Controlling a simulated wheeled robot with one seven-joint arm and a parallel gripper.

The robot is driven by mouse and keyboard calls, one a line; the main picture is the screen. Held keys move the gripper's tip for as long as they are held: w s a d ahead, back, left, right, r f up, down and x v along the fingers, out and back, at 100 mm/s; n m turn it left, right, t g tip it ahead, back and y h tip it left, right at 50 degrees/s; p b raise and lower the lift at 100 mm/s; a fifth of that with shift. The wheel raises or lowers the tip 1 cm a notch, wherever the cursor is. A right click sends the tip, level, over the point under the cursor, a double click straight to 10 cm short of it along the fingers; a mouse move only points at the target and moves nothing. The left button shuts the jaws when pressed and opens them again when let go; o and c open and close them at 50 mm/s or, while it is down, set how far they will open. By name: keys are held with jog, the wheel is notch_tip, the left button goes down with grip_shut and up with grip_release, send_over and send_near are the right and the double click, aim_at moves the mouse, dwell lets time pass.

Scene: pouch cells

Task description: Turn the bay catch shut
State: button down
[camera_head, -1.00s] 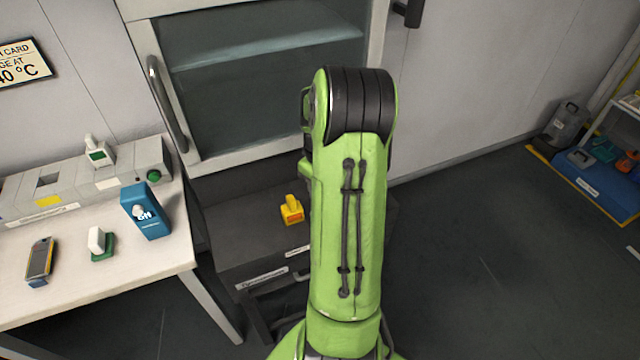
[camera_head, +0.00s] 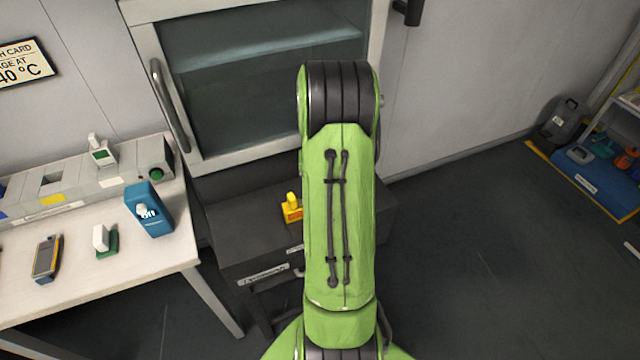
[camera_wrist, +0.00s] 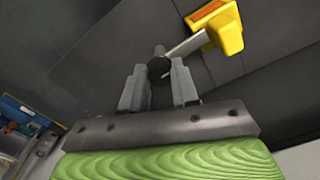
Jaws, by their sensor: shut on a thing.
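The bay catch shows in the wrist view as a pale lever arm (camera_wrist: 187,44) with a dark round knob (camera_wrist: 158,68) at its end. My gripper (camera_wrist: 158,77) is shut on the knob, with one grey finger on each side. A yellow block (camera_wrist: 228,28) with an orange label is at the other end of the pale lever. In the head view the yellow block (camera_head: 291,209) sits on top of the low dark cabinet (camera_head: 240,232). There my green arm hides the gripper and the knob.
A glass-fronted cabinet (camera_head: 215,160) with a bar handle stands behind. At left, a white table (camera_head: 110,272) carries a blue stand (camera_head: 148,208), a handheld meter (camera_head: 46,259) and a green-and-white piece (camera_head: 105,240).

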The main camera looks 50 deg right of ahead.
jog(key=shift+m, duration=0.5)
jog(key=c, duration=0.8)
grip_release()
jog(key=shift+c, duration=0.2)
